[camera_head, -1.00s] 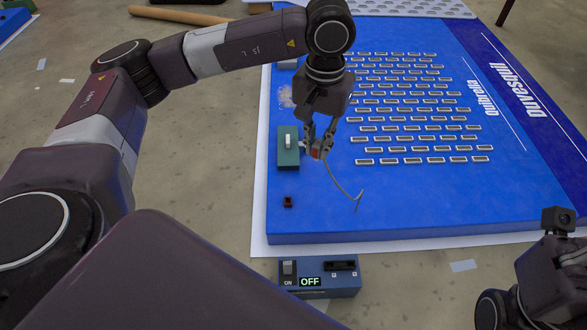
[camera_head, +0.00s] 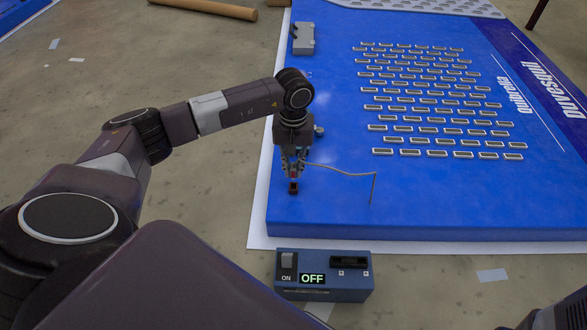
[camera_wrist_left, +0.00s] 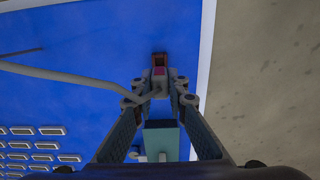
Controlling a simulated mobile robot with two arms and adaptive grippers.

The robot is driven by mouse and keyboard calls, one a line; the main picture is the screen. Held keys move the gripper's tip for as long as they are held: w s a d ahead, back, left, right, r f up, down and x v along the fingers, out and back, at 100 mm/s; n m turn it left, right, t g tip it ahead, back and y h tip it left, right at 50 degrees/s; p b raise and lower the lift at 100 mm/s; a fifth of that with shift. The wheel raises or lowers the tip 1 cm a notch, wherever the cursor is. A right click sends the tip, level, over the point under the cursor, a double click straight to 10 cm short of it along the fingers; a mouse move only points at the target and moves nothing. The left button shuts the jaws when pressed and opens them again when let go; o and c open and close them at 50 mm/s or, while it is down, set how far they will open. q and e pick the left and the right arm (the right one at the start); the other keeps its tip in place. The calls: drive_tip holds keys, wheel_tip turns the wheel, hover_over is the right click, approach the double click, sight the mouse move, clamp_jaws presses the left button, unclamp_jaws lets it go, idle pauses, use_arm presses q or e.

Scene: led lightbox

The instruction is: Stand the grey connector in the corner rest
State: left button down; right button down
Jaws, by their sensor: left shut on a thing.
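My left gripper (camera_head: 293,170) points down over the left front part of the blue panel and is shut on the grey connector, which is mostly hidden between the fingertips. In the left wrist view the gripper (camera_wrist_left: 160,94) holds the connector's end, with a grey cable (camera_wrist_left: 70,77) running off to the left. The small dark red-brown corner rest (camera_head: 293,188) sits on the panel right below the fingertips; it also shows in the left wrist view (camera_wrist_left: 160,60) just beyond them. I cannot tell whether the connector touches the rest. My right gripper is out of view.
The blue panel (camera_head: 330,215) carries rows of light modules (camera_head: 440,105) at right. A control box (camera_head: 325,285) reading OFF stands in front. A grey box (camera_head: 303,40) sits at the panel's far left. A teal block (camera_wrist_left: 160,138) shows behind the fingers.

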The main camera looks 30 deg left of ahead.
use_arm(q)
drive_tip(key=shift+r, duration=0.1)
drive_tip(key=shift+f+b, duration=0.8)
drive_tip(key=shift+f, duration=0.7)
drive_tip(key=shift+f+b, duration=0.7)
drive_tip(key=shift+f, duration=0.55)
drive_tip(key=c, duration=1.8)
unclamp_jaws()
